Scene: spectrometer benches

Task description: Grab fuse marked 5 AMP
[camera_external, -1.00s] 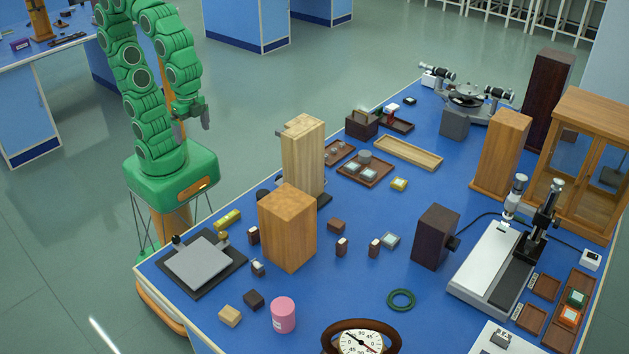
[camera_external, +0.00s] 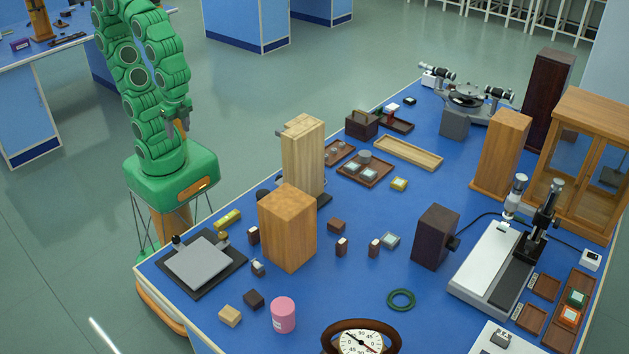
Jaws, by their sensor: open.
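My gripper (camera_external: 177,126) is open and empty, raised above my green base, left of the blue bench (camera_external: 330,296) and apart from everything on it. No 5 AMP marking is legible in this view, so I cannot tell which item is that fuse. Small dark brown blocks with pale parts stand on the bench: one (camera_external: 253,236) left of the large wooden block, one (camera_external: 341,247) to its right, and another (camera_external: 374,248) further right. A small dark and grey piece (camera_external: 258,268) sits near the black-edged plate.
A large wooden block (camera_external: 287,228) and a tall pale wooden block (camera_external: 303,158) stand near the bench's left side. A grey plate (camera_external: 198,260) lies at the near left corner. A pink cylinder (camera_external: 283,315), green ring (camera_external: 401,300) and dial gauge (camera_external: 361,342) are in front.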

